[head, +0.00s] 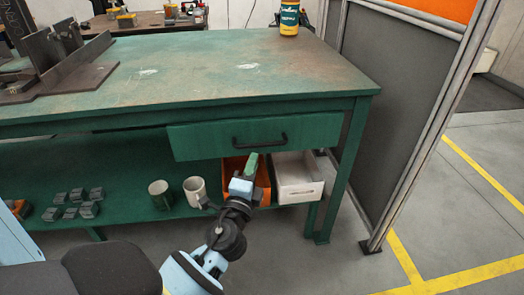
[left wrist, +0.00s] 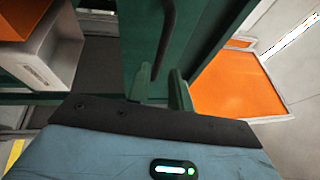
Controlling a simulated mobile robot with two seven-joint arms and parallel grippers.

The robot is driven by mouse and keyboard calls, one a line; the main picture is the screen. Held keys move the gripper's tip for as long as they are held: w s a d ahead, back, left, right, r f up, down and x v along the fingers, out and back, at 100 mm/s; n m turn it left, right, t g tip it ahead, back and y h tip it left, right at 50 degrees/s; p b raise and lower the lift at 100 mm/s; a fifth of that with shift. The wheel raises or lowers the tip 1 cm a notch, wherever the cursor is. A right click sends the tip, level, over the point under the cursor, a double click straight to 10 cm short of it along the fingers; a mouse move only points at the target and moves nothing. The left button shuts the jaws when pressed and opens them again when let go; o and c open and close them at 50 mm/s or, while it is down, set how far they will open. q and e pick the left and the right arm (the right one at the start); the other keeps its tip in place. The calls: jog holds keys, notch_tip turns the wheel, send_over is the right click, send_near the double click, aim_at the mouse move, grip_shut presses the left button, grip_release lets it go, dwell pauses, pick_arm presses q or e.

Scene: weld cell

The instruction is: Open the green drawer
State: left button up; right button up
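The green drawer (head: 215,139) is under the right part of the green table's top. I cannot tell whether its front stands slightly out. A black bar handle (head: 260,142) is on the middle of its front. In the left wrist view the handle (left wrist: 166,40) runs upward just beyond the fingertips. My left gripper (head: 251,165) is just below and in front of the handle. In the left wrist view its two green fingers (left wrist: 160,88) are apart, with nothing seen held between them. Contact with the handle cannot be made out. My right gripper is not in view.
On the lower shelf (head: 125,165) stand two mugs (head: 194,190), an orange bin (head: 262,185), a white bin (head: 297,178) and several small grey blocks. A yellow bottle (head: 289,20) stands on the tabletop (head: 200,80). A dark partition (head: 390,100) stands at the right.

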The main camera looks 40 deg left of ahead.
aim_at(260, 143)
pick_arm(q)
jog(key=shift+x, duration=3.9)
jog(key=shift+c, duration=0.2)
grip_shut()
